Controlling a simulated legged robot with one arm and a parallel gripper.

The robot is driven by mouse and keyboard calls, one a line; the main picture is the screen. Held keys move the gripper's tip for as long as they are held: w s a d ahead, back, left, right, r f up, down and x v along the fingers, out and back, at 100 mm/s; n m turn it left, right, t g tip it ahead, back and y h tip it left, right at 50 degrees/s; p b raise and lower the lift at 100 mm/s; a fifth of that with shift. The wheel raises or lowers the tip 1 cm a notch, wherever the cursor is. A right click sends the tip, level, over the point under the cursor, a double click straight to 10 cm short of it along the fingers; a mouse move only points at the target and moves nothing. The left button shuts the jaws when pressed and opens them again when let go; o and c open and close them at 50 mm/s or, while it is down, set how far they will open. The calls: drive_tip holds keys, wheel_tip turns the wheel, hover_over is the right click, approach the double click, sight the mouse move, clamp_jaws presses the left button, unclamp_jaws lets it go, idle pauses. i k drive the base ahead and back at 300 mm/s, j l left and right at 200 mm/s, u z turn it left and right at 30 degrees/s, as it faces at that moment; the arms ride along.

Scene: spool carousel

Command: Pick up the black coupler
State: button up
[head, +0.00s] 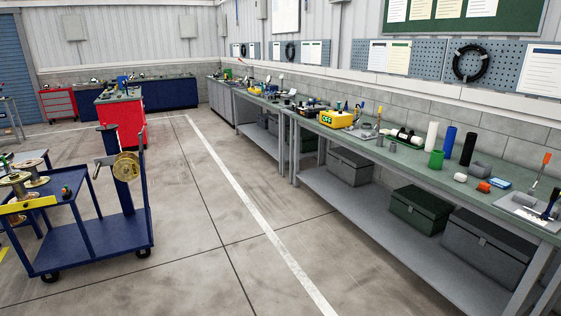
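Several pipe-like pieces stand on the long green-topped workbench (420,168) at the right in the head view. A black upright cylinder (468,149) stands to the right of a blue cylinder (449,141) and a white cylinder (432,137). A dark piece with white ends (404,135) lies to the left of them. I cannot tell at this distance which black piece is the coupler. A short green cylinder (436,159), a grey piece (480,169), a white ring (460,178) and an orange piece (484,187) are nearby. My gripper is not in view.
A blue cart (98,243) with spools stands at the left. A red cabinet (121,122) is farther back. Storage boxes (420,209) sit on the bench's lower shelf. The concrete floor (215,235) between cart and bench is clear.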

sight(407, 138)
drive_tip(key=i+j, duration=0.2)
drive_tip(key=i, duration=0.65)
drive_tip(key=i+j+u, duration=0.15)
drive_tip(key=i, duration=0.75)
drive_tip(key=i+l+z, duration=0.2)
drive_tip(key=i+z, duration=0.25)
drive_tip(key=i, duration=0.65)
drive_tip(key=i+j+z, duration=0.15)
drive_tip(key=i+z, duration=0.3)
drive_tip(key=i, duration=0.7)
drive_tip(key=i+z, duration=0.25)
drive_tip(key=i, duration=0.2)
drive_tip(key=i+z, duration=0.2)
drive_tip(key=i, duration=0.3)
drive_tip(key=i+j+z, duration=0.25)
drive_tip(key=i, duration=0.2)
drive_tip(key=i+j+z, duration=0.25)
drive_tip(key=i, duration=0.2)
